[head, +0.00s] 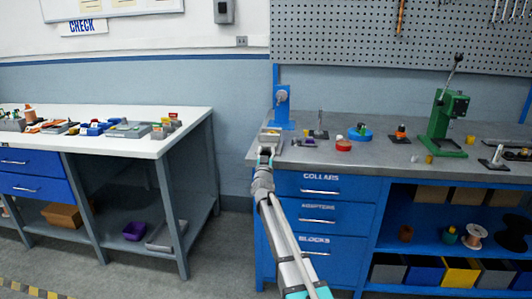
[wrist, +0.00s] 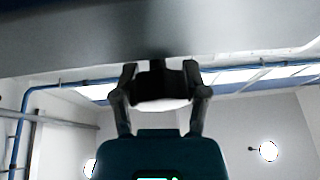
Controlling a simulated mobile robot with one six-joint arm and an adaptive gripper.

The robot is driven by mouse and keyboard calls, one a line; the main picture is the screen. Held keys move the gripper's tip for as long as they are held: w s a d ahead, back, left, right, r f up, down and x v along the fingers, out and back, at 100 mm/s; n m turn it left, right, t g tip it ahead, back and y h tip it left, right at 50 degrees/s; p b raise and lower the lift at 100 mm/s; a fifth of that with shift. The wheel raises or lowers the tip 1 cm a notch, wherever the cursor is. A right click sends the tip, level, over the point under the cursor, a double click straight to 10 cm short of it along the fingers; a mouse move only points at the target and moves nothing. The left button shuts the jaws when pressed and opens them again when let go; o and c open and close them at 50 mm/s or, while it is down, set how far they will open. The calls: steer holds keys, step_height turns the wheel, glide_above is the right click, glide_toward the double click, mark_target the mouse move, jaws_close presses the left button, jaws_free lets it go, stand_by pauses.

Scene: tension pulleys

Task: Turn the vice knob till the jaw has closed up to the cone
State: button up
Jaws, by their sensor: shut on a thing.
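A small pale grey and beige block, which looks like the vice (head: 270,136), sits at the left front corner of the grey bench. My gripper (head: 265,153) is just in front of it, at the bench edge. In the wrist view, my gripper (wrist: 160,70) has its two dark fingers on either side of a dark round piece, which looks like the vice knob (wrist: 163,88), and is shut on it. The jaw's gap and the cone cannot be made out, being too small or hidden in the head view.
A blue stand (head: 282,108) rises just behind the vice. Small parts, a red round piece (head: 343,145) and a green press (head: 446,118) stand to the right on the bench. A white-topped table (head: 180,145) is at the left, with a floor gap between.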

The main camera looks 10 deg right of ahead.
steer(key=m+g+h, duration=0.1)
steer(key=m+h, duration=0.1)
steer(key=m, duration=0.2)
steer(key=m+g+h, duration=0.1)
steer(key=m+h, duration=0.1)
steer(key=m, duration=0.3)
steer(key=shift+w+a+r+p, duration=0.1)
steer(key=shift+w+a+p, duration=0.1)
steer(key=shift+p, duration=0.15)
steer(key=m+g+h, duration=0.1)
steer(key=m, duration=0.1)
steer(key=m+h+p, duration=0.1)
steer(key=m, duration=0.2)
steer(key=shift+d+g, duration=0.15)
steer(key=shift+g, duration=0.25)
steer(key=shift+d+m+g+h+p, duration=0.1)
steer(key=shift+m+g+h+p, duration=0.5)
steer(key=shift+m, duration=0.9)
steer(key=o, duration=0.7)
steer(key=shift+o, duration=0.9)
steer(key=shift+s, duration=0.1)
steer(key=shift+s, duration=0.1)
